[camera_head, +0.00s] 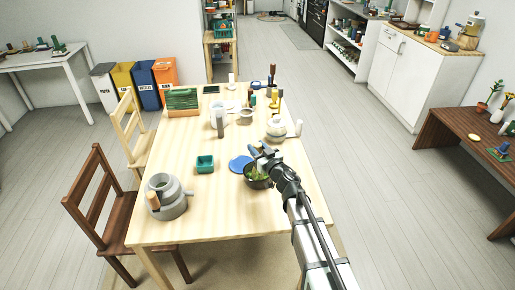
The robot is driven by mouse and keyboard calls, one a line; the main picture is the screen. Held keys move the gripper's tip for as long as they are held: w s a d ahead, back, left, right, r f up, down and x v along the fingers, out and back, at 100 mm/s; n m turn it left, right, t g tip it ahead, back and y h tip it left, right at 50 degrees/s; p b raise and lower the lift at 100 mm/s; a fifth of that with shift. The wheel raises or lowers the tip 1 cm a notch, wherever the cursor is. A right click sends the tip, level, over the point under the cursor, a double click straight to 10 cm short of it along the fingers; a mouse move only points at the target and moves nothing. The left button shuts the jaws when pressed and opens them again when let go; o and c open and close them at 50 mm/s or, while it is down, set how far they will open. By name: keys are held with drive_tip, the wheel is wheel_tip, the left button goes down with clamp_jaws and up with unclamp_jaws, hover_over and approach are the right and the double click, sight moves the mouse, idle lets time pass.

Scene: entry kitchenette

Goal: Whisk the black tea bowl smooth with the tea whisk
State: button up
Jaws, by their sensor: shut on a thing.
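The black tea bowl (256,184) stands on the pale wooden table, right of its middle, with green tea showing inside. My gripper (264,160) is directly over the bowl, reaching in from the lower right. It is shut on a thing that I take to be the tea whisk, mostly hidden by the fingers. A small bluish end (254,153) shows at the fingers. I cannot tell whether the whisk's lower end touches the tea. The bowl's upper right rim is hidden behind my gripper.
A blue disc (240,164) lies close to the bowl's left. A small green square dish (205,164) stands farther left, and a grey stone mill (168,198) at the front left. A round lidded pot (276,128) stands behind my gripper. The table's front middle is clear.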

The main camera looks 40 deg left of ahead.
drive_tip(key=shift+f, duration=0.35)
drive_tip(key=shift+w+d+r, duration=0.1)
idle(1.0)
